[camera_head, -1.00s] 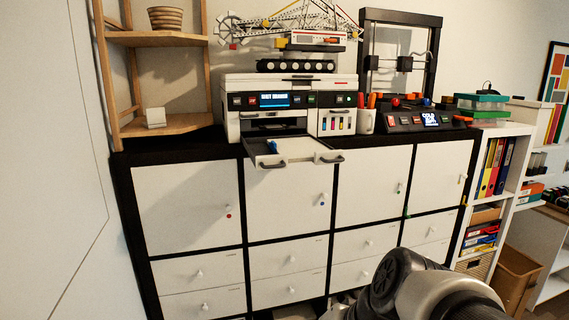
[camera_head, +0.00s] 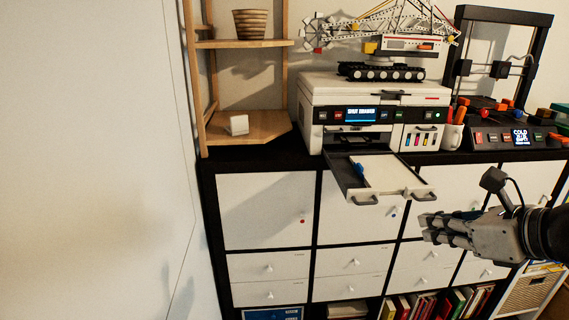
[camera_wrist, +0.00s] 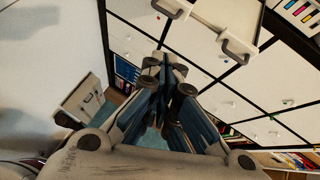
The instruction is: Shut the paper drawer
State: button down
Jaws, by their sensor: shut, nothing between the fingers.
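The paper drawer (camera_head: 345,187) juts out from the front of the white printer (camera_head: 312,98), pulled well open over the cabinet's front edge. It holds white paper and a small blue item (camera_head: 359,170), and its front has two grey handles. My gripper (camera_head: 428,228) is shut and empty, in front of the cabinet, lower than the drawer and to its right, apart from it. In the wrist view my closed fingers (camera_wrist: 162,92) show in the middle, and the drawer's handles (camera_wrist: 240,50) are at the top. The printer's screen reads "SHUT DRAWER".
The white cabinet (camera_head: 262,210) with knobbed doors stands below the printer. A 3D printer (camera_head: 490,138) stands to the right, with a mug (camera_head: 452,136) between. A wooden shelf (camera_head: 245,127) stands at the left. A crane model (camera_head: 382,73) sits on the printer. Space before the drawer is clear.

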jog(key=w+a+f+b, duration=0.2)
jog(key=w, duration=0.3)
jog(key=w+a+f+m+b, duration=0.1)
jog(key=w+f+b, duration=0.1)
jog(key=w, duration=0.4)
jog(key=shift+a+f+b, duration=0.4)
jog(key=shift+b, duration=0.25)
jog(key=shift+w, duration=0.15)
